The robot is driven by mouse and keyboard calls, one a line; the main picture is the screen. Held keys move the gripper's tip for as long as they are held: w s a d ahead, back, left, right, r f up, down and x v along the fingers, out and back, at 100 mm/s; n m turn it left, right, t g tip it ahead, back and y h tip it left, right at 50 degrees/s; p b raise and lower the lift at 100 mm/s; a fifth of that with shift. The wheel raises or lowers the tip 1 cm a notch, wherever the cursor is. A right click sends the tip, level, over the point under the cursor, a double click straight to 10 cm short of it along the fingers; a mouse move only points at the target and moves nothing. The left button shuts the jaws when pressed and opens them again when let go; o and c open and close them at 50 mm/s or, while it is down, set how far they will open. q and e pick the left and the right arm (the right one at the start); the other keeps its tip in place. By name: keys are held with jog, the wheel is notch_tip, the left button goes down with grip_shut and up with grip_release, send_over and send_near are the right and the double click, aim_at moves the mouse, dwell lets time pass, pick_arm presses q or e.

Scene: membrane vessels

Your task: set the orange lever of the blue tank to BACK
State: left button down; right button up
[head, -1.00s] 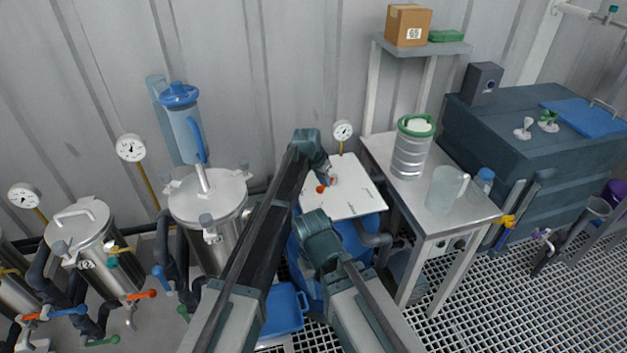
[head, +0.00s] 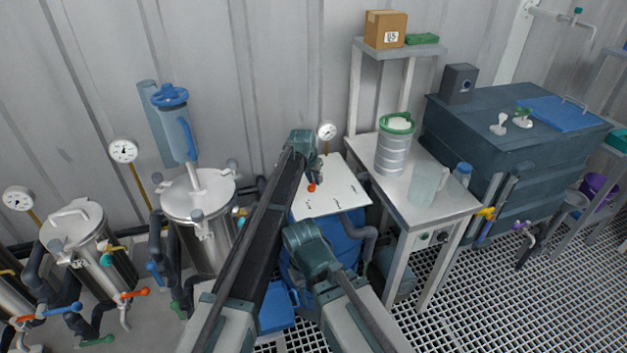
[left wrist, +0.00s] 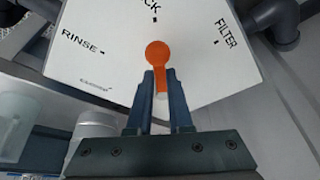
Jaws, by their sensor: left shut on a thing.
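The blue tank (head: 337,246) stands in the middle of the head view, partly hidden by my arms. On top is a white panel (head: 340,204) with the orange lever (head: 311,188). In the left wrist view the panel (left wrist: 110,75) shows RINSE at left, FILTER at right and a cut-off label ending in CK at the top. My right gripper's fingers are not visible.
A steel vessel (head: 205,200) stands at left. A gauge (head: 327,131) rises behind the panel.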

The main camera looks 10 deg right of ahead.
pick_arm(q)
jog(key=c, duration=0.8)
grip_release()
jog(key=shift+r, duration=0.1)
jog(key=p+v, duration=1.2)
jog(key=v, duration=0.1)
jog(key=shift+s+a+r+p, duration=0.1)
jog(key=shift+s+r+p, duration=0.15)
jog(key=shift+p, duration=0.15)
jog(key=s+a+f+n+g+y, duration=0.1)
jog(key=s+a+n+g, duration=0.15)
jog(key=s+a, duration=1.2)
jog(key=s+a+f+n+g+y, duration=0.1)
jog(key=s+a+n, duration=0.2)
jog(key=s+a, duration=1.1)
jog(key=s+d+m, duration=0.1)
jog(key=s+d, duration=0.2)
jog(key=d, duration=0.1)
jog(key=s+d+m+y, duration=0.1)
jog(key=s+d, duration=0.2)
jog(key=d, duration=0.2)
jog(key=s+d+m, duration=0.1)
jog(key=s+d, duration=0.2)
jog(key=d, duration=0.2)
jog(key=shift+s+r+m+g, duration=0.1)
jog(key=shift+r+m+g, duration=0.1)
jog(key=shift+m+g, duration=0.05)
